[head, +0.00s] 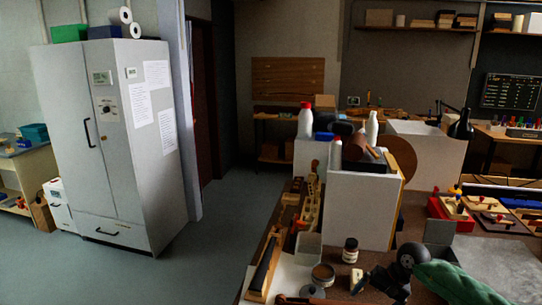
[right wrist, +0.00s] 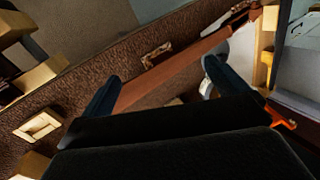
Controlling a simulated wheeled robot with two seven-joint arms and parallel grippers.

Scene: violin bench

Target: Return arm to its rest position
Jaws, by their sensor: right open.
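My right gripper (right wrist: 160,68) shows in the right wrist view with its two dark fingers spread apart. A long reddish-brown strip (right wrist: 185,65) runs diagonally behind the gap between the fingers. I see nothing clamped in the jaws; the gripper's dark body hides the lower part of this view. My left gripper is not in view.
A grey cabinet (head: 140,150) stands left. Open floor (head: 215,235) lies between cabinet and bench.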

